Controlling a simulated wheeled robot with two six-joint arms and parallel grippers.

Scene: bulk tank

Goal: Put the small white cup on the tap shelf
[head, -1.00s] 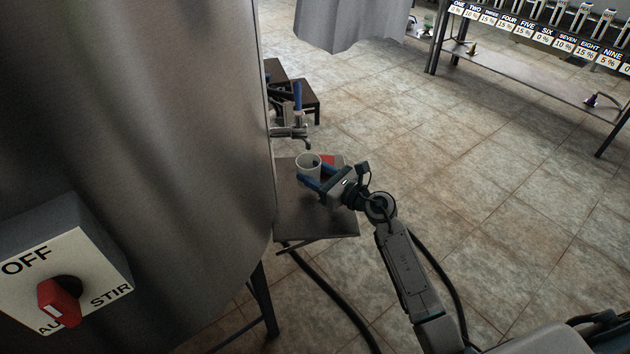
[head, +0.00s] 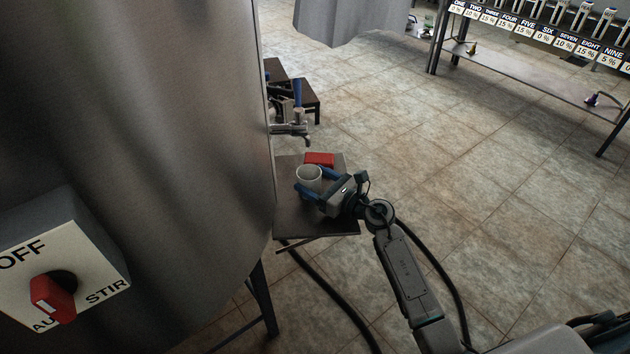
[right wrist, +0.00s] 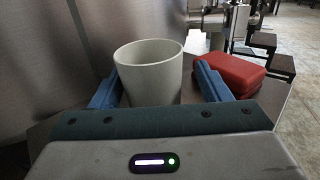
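The small white cup (head: 309,175) is upright over the tap shelf (head: 290,222), a flat metal plate beside the tank, and appears to stand on it. It also shows in the right wrist view (right wrist: 148,72), where its base is hidden behind my gripper. My right gripper (head: 318,182) has its blue fingers on either side of the cup. In the right wrist view a gap shows between the cup and the right finger, while the left finger is close to the cup or touching it. My left gripper is out of view.
A red block (head: 319,159) lies on the shelf behind the cup. A tap (head: 293,130) with a blue handle juts from the tank (head: 140,120) above the shelf's far end. A red OFF/STIR switch (head: 52,298) is at the lower left.

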